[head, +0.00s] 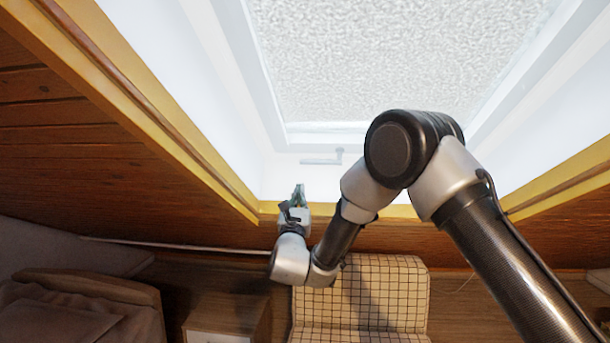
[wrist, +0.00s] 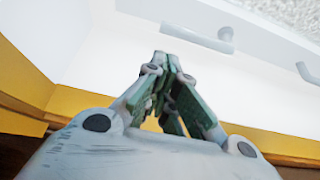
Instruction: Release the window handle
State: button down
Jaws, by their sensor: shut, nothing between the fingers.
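The window handle (head: 322,160) is a small pale grey bar on the white lower frame of the skylight. It lies roughly level, with its pivot at the right end. In the wrist view the handle (wrist: 198,38) shows beyond the fingertips, near the top edge. My gripper (head: 299,188) is below and to the left of the handle, pointing up toward the window. In the wrist view my gripper (wrist: 167,60) has its green-grey fingers together with nothing between them. A gap of white surface shows between the fingertips and the handle.
The frosted window pane (head: 400,60) sits in a white recess edged by yellow wooden trim (head: 150,100). A checked seat (head: 385,290) stands below my arm, with a bed (head: 75,305) at lower left. Another small grey fitting (wrist: 307,73) shows at right in the wrist view.

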jog(key=shift+w+d, duration=0.1)
jog(key=x, duration=0.9)
jog(key=shift+w+r, duration=0.2)
jog(key=shift+w, duration=0.2)
